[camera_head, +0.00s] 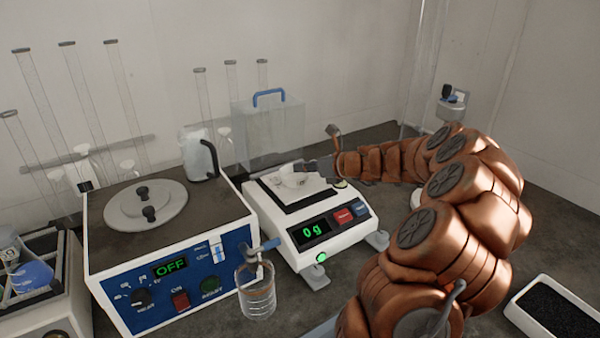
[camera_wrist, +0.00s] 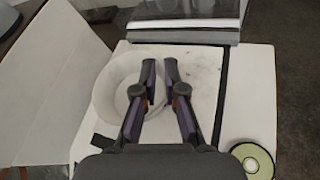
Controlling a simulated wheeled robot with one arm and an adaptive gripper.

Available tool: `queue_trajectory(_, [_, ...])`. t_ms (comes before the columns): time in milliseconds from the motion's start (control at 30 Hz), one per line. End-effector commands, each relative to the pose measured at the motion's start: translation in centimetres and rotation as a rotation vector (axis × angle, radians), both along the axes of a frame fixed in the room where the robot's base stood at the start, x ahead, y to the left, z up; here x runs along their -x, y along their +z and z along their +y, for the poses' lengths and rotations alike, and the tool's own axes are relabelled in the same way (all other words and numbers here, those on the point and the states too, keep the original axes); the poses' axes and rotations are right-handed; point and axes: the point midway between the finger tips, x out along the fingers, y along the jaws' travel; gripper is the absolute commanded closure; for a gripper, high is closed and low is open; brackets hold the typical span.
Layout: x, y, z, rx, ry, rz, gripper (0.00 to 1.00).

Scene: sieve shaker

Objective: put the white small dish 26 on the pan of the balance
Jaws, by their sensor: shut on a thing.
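The white small dish (camera_head: 293,181) is over the balance pan (camera_head: 313,190) in the head view. In the wrist view the round dish (camera_wrist: 103,95) covers the left part of the pale, speckled pan (camera_wrist: 203,82). My gripper (camera_head: 306,168) comes in from the right; in the wrist view its fingers (camera_wrist: 160,72) are shut on the dish's right wall. The white balance (camera_head: 300,236) shows a green "0 g". I cannot tell whether the dish touches the pan. No number on the dish is legible.
A blue heating unit (camera_head: 185,284) showing "OFF" stands left of the balance, with a glass jar (camera_head: 257,297) in front. A clear box with a blue handle (camera_head: 268,130) is behind. A black-filled tray (camera_head: 556,312) lies at right. My arm covers the right side.

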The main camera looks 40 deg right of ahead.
Motion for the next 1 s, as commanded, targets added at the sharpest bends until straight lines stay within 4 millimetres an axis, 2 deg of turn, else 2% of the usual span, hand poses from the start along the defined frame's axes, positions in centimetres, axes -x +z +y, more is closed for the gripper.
queue_trajectory(100, [-0.01, -1.25, 0.03, -0.002, 0.000, 0.001, 1.00])
queue_trajectory(433, [0.00, -1.42, -0.03, 0.001, -0.001, -0.001, 1.00])
queue_trajectory(467, [0.00, -1.47, -0.04, 0.001, -0.001, -0.001, 0.90])
queue_trajectory(700, [0.01, -1.43, -0.04, 0.002, -0.001, -0.001, 0.65])
queue_trajectory(1000, [0.01, -1.36, -0.05, 0.003, -0.001, 0.000, 0.65])
